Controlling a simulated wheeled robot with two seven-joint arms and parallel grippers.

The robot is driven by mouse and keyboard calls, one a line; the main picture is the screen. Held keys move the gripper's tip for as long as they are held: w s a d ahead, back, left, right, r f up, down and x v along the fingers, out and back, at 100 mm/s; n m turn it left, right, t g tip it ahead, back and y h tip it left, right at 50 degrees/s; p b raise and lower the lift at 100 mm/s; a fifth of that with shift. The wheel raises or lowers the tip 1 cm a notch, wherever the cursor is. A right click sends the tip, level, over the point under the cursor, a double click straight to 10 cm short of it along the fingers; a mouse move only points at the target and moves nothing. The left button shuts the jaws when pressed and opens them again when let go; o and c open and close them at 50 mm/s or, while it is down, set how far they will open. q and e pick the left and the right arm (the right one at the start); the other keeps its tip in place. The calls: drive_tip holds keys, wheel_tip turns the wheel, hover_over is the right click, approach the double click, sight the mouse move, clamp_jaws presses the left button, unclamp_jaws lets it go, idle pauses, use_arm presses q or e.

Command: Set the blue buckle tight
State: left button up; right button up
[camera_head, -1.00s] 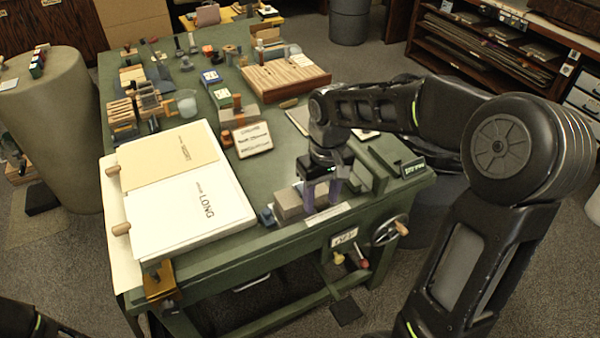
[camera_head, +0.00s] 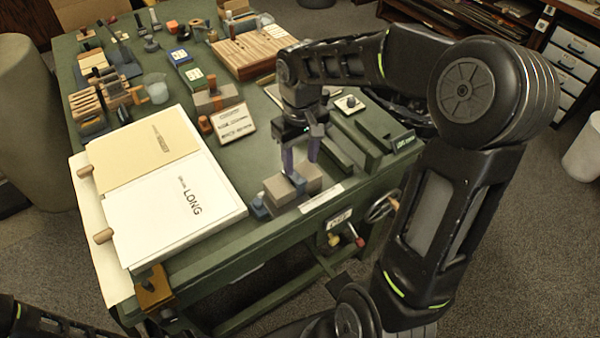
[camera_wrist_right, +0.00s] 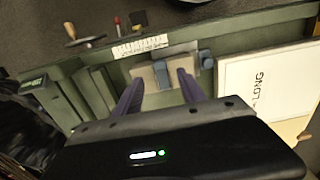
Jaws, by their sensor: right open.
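A grey block (camera_head: 312,177) lies near the front edge of the green table. A blue piece that looks like the buckle (camera_head: 297,181) sits on it; it also shows in the right wrist view (camera_wrist_right: 161,72). A second blue piece (camera_head: 259,206) stands just left of the block, and in the wrist view it is to the right (camera_wrist_right: 206,59). My right gripper (camera_head: 301,162) is open, pointing down over the block. In the wrist view its purple fingers (camera_wrist_right: 160,77) lie either side of the blue piece on the block. Contact cannot be told. My left gripper is out of view.
A white board marked LONG (camera_head: 180,200) lies left of the block. A green raised rail (camera_head: 355,138) is to its right. A handwheel (camera_head: 383,206) and small knobs are on the table front. Blocks and cups crowd the back.

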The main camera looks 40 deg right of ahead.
sight(300, 179)
wheel_tip(300, 179, down, 6)
drive_tip(key=shift+f, duration=0.1)
drive_tip(key=shift+c, duration=0.2)
clamp_jaws()
idle(0.4)
